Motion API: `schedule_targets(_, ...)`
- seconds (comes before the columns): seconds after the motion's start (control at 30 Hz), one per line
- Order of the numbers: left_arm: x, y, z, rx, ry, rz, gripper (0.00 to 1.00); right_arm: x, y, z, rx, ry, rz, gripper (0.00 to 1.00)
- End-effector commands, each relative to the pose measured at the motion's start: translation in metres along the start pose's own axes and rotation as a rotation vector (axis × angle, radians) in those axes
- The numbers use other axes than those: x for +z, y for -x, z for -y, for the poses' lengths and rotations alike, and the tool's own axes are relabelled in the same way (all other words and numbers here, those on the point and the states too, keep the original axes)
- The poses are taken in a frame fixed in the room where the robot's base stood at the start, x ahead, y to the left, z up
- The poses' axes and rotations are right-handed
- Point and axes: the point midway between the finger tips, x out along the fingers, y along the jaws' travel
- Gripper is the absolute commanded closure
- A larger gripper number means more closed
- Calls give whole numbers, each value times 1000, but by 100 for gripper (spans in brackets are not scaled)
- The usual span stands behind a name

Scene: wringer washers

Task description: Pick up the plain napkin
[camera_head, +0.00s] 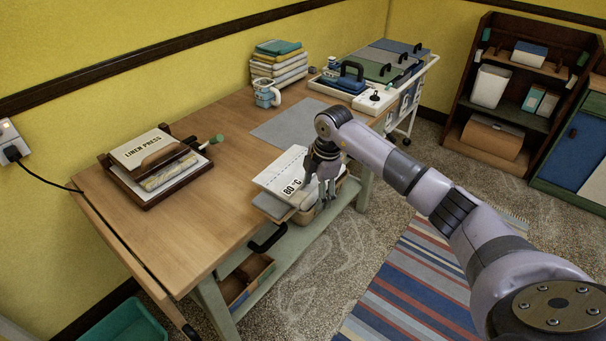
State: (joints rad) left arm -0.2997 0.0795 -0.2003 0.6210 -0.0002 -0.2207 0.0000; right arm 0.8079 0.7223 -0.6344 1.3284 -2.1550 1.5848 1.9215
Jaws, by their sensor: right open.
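I cannot single out the plain napkin for certain. My left gripper is not in view.
A wooden table (190,225) carries a "LINEN PRESS" box (148,148), a grey flat mat (290,123), a mug (266,94) and a stack of folded cloths (279,68). A wheeled cart (412,88) stands at its far end. A striped rug (415,285) lies on the floor.

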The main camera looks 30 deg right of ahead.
Motion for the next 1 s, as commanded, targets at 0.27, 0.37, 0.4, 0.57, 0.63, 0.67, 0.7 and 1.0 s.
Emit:
schedule_targets(0.27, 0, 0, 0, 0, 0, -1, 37, 0, 0, 0, 1, 1, 0, 41)
schedule_targets(0.37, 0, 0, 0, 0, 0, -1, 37, 0, 0, 0, 1, 1, 0, 47)
schedule_targets(0.4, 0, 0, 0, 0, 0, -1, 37, 0, 0, 0, 1, 1, 0, 50)
schedule_targets(0.57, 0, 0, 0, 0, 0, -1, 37, 0, 0, 0, 1, 1, 0, 61)
schedule_targets(0.63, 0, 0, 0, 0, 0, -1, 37, 0, 0, 0, 1, 1, 0, 65)
schedule_targets(0.67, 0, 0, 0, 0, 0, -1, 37, 0, 0, 0, 1, 1, 0, 67)
schedule_targets(0.7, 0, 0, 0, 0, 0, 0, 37, 0, 1, 0, 1, 1, 0, 70)
schedule_targets(1.0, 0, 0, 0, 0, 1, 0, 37, 0, 1, 0, 1, 0, 0, 90)
